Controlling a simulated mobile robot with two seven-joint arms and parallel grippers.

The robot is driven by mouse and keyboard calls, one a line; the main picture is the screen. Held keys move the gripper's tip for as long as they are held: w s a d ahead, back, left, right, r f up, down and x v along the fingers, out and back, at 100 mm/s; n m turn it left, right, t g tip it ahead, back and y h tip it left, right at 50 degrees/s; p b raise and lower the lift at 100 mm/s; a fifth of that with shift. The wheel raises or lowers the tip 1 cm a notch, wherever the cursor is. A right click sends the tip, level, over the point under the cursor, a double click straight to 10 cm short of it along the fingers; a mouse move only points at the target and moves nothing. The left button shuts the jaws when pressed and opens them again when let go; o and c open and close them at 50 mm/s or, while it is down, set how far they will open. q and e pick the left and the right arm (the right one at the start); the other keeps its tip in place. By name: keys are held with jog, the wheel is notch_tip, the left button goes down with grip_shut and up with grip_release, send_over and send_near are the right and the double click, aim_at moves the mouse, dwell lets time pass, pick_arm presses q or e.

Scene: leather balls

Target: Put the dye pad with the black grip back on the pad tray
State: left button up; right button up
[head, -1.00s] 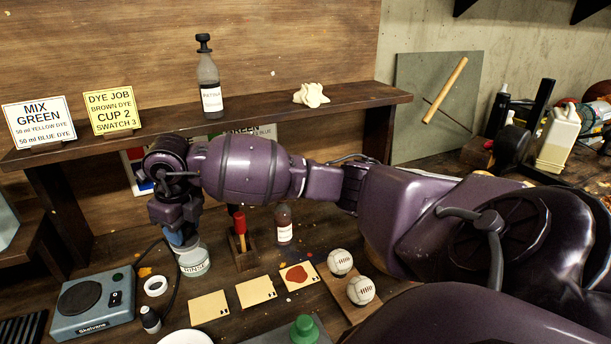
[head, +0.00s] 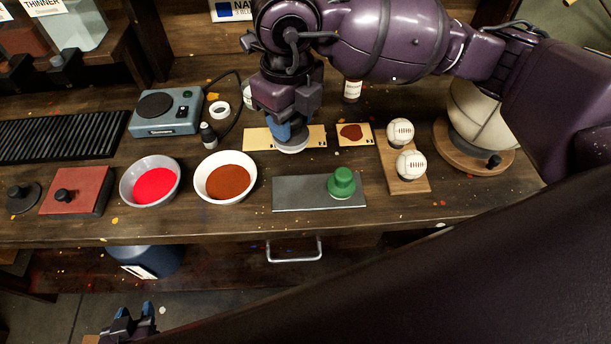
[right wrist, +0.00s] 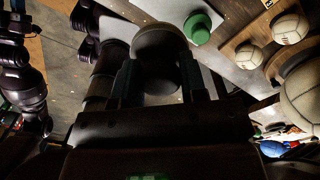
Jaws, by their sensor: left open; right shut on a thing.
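My right gripper (head: 288,130) is shut on a dye pad (head: 292,147), whose pale round base shows below the blue fingers. Its grip is hidden by the fingers in the head view. In the right wrist view the held pad (right wrist: 160,45) is a dark rounded shape between the fingers. The pad hangs in front of the cards, behind the grey pad tray (head: 300,195). A pad with a green grip (head: 342,182) stands on the tray's right part; the tray's left part is bare. My left gripper (head: 130,325) is open and empty at the bottom left, below the bench edge.
A bowl of brown dye (head: 225,177) and a bowl of red dye (head: 151,181) stand left of the tray. Two white balls (head: 405,148) rest on a wooden board to the right. A red block with a black knob (head: 75,192) lies far left.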

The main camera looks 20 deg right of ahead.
jog(key=shift+f+b, duration=0.45)
jog(key=shift+f, duration=7.7)
jog(key=shift+f, duration=0.2)
jog(key=o, duration=0.8)
jog(key=shift+c, duration=0.2)
jog(key=shift+o, duration=0.4)
jog(key=shift+r, duration=0.15)
